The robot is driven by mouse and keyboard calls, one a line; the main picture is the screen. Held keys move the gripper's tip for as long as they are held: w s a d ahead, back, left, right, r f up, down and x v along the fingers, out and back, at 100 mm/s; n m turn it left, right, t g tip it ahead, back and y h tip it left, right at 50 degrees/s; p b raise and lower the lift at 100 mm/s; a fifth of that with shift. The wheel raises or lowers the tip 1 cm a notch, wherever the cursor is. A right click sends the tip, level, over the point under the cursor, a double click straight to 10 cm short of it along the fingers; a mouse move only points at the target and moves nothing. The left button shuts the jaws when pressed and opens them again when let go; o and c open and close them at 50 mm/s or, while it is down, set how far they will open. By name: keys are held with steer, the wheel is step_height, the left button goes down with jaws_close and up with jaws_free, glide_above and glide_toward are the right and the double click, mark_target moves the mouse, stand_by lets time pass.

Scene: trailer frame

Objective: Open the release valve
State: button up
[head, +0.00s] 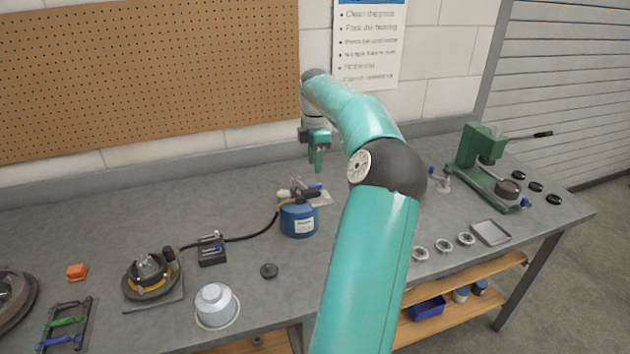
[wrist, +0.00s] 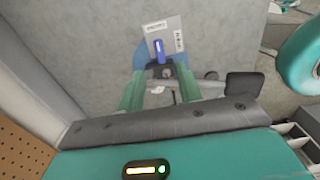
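A small valve with a blue lever (head: 316,187) sits on a pale plate (head: 325,197) behind the blue canister (head: 299,222) of a hand pump, from which a black hose runs left. In the wrist view the blue lever (wrist: 160,47) stands out from the labelled plate (wrist: 174,32). My gripper (head: 317,170) points down above and behind the pump and looks apart from it. In the wrist view my gripper (wrist: 160,68) has its two green fingers spread, with the lever showing between and beyond the tips. Nothing is held. I cannot tell the exact height above the lever.
A green press (head: 484,160) is at the right. A pegboard (head: 140,70) hangs on the wall behind. My arm hides the bench's middle.

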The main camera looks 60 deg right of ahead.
mark_target(315, 185)
step_height(315, 185, down, 7)
steer(key=shift+f, duration=0.1)
steer(key=shift+c, duration=0.2)
jaws_close()
